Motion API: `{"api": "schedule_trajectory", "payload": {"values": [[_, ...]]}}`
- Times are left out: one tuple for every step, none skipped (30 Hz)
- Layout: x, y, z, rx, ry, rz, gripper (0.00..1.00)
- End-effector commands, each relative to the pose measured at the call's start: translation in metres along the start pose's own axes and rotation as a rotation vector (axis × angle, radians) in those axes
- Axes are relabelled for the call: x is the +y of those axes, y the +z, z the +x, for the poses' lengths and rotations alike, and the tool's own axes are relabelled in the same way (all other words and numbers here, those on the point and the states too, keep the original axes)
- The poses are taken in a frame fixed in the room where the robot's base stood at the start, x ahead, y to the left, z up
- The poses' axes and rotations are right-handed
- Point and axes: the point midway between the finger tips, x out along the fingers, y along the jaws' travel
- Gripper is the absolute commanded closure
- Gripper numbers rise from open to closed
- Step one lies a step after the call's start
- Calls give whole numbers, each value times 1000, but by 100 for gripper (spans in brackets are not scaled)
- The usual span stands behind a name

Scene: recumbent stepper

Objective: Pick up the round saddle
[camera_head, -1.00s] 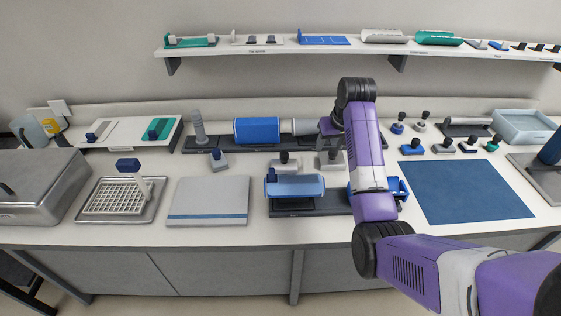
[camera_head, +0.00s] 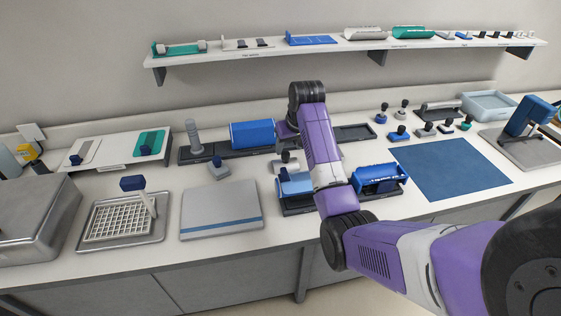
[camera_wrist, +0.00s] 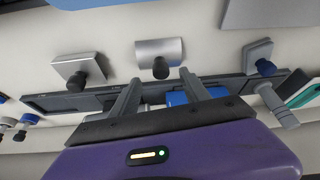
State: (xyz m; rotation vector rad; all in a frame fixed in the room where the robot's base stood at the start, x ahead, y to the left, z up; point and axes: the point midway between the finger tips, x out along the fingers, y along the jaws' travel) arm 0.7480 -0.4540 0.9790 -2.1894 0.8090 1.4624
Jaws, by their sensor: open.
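The round saddle appears to be the silver curved plate with a black knob (camera_wrist: 160,52) in the wrist view. It also shows in the head view (camera_head: 287,166), on the counter behind a light blue roller (camera_head: 293,185) and partly hidden by my arm. My gripper (camera_wrist: 160,86) is open and empty, its two fingers apart. In the wrist view the saddle's knob lies just beyond the fingertips, roughly in line with the gap between them. In the head view the fingertips are hard to make out beside my arm.
A flat-topped grey piece with a black knob (camera_wrist: 78,70) and a grey block with a dark blue knob (camera_wrist: 258,55) flank the saddle. A dark tray (camera_head: 356,133) with a blue roller (camera_head: 253,134) lies behind. A blue mat (camera_head: 450,168) is at right.

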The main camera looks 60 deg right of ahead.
Motion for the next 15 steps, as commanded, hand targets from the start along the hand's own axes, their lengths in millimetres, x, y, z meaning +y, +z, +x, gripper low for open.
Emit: {"api": "schedule_trajectory", "payload": {"values": [[0, 1, 6, -3, 0, 0, 46], [0, 0, 9, -3, 0, 0, 46], [0, 0, 12, -2, 0, 0, 46], [0, 0, 14, -2, 0, 0, 46], [0, -1, 16, -3, 0, 0, 46], [0, -2, 20, -2, 0, 0, 46], [0, -2, 23, -3, 0, 0, 46], [0, -3, 27, -4, 0, 0, 46], [0, -4, 32, -4, 0, 0, 46], [0, -5, 36, -4, 0, 0, 46], [0, -5, 40, -5, 0, 0, 46], [-1, -6, 45, -4, 0, -1, 46], [-1, -5, 50, -5, -1, -1, 46], [-1, -5, 53, -3, 0, -1, 46], [-1, -5, 57, -4, -1, -1, 46]]}}
